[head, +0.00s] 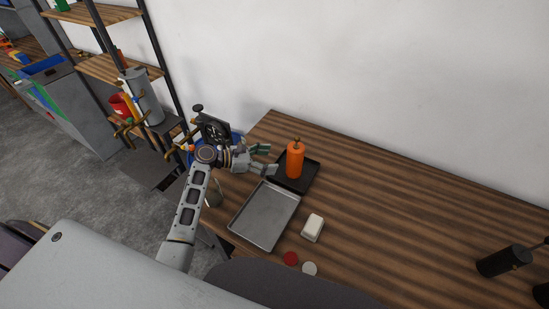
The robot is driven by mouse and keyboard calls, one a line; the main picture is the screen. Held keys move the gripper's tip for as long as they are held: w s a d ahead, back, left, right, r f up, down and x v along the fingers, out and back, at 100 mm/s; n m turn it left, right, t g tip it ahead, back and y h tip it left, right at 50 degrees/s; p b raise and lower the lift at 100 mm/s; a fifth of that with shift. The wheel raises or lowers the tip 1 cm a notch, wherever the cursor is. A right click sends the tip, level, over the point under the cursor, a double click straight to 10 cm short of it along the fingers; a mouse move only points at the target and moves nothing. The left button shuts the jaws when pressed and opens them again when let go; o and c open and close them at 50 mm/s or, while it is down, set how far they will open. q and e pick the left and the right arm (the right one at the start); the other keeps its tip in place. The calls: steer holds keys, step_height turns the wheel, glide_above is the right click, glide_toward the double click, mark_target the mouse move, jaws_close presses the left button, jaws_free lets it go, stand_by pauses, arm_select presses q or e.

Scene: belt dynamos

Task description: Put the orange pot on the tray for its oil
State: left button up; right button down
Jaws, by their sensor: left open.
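A larger grey metal tray (264,216) lies empty in front of the black tray. My left gripper (268,160) is open just left of the pot, with its fingers pointing towards it. A small gap shows between the fingertips and the pot. My right gripper is not in view.
On the table (400,215) are a white block (312,227), a red round lid (291,258), a white round lid (309,268) and a black cylinder (503,261) at the right. The table's middle is clear. A wall (380,80) stands behind; a shelf rack (108,14) stands left.

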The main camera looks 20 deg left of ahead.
arm_select(q)
steer(key=shift+s+a+r, duration=0.15)
steer(key=shift+s+a, duration=0.1)
steer(key=shift+a, duration=0.1)
steer(key=shift+s+d, duration=0.1)
stand_by(0.6)
